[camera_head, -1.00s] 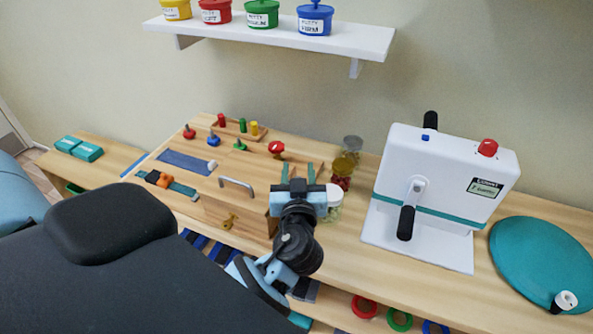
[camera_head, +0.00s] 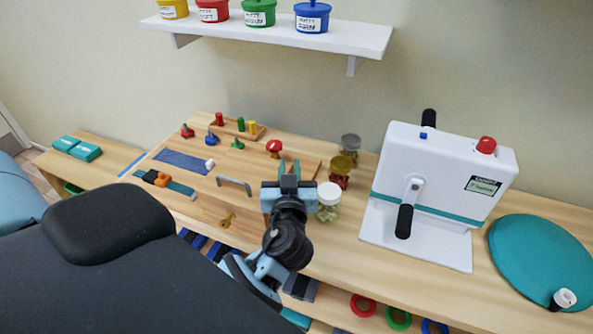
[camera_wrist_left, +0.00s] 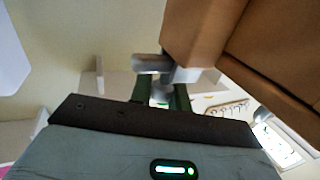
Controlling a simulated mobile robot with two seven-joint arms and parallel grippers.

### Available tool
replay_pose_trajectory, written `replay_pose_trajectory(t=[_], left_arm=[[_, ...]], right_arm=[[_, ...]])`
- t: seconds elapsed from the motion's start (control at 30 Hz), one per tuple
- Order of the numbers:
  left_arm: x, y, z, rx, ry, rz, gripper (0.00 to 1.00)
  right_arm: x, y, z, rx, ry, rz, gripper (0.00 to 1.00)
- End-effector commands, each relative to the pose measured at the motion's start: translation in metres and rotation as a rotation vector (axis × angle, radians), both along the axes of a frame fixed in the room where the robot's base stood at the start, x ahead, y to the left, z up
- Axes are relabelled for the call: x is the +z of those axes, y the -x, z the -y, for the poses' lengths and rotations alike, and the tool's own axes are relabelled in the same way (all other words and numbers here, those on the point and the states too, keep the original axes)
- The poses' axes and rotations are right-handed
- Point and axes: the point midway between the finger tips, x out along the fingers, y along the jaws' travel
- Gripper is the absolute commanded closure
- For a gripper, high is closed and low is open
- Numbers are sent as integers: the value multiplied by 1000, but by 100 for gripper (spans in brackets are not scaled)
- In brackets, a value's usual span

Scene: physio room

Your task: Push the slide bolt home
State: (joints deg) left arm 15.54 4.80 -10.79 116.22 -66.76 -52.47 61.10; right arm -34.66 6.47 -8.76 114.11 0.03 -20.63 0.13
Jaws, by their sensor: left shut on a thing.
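The slide bolt (camera_wrist_left: 150,64) is a grey metal piece on the side of the wooden activity box (camera_wrist_left: 205,30), seen in the left wrist view. My left gripper (camera_wrist_left: 161,93) is shut on the bolt's small light knob between its dark green fingers. In the head view my left gripper (camera_head: 289,182) is at the right end of the wooden box (camera_head: 200,205) and hides the bolt there. How far the bolt reaches into its catch cannot be seen. My right gripper is in neither view.
The box carries a grey handle (camera_head: 234,184), a brass key (camera_head: 228,219) and a red knob (camera_head: 274,147). A white-lidded jar (camera_head: 328,205) stands close right of my gripper. A white crank machine (camera_head: 440,190) stands further right. A shelf (camera_head: 270,36) hangs above.

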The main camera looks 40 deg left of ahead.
Motion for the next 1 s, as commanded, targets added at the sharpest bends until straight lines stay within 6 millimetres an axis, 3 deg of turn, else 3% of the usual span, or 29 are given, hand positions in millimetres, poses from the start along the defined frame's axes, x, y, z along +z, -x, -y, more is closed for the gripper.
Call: replay_pose_trajectory(t=[0.1, 0.37, 0.4, 0.57, 0.83, 1.0], left_arm=[[-1, 4, -15, 5, -1, -1, 100], [1, 5, -18, 9, -5, 0, 100], [1, 5, -18, 9, -5, 0, 80], [1, 5, -18, 7, -4, 1, 61], [0, 5, -16, 4, -2, 1, 61], [-3, 18, -6, 2, 0, -2, 61]], right_arm=[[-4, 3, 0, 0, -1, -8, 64], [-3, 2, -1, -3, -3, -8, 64], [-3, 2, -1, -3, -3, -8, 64], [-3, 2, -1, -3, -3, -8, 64], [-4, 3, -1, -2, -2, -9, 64], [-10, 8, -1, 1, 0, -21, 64]])
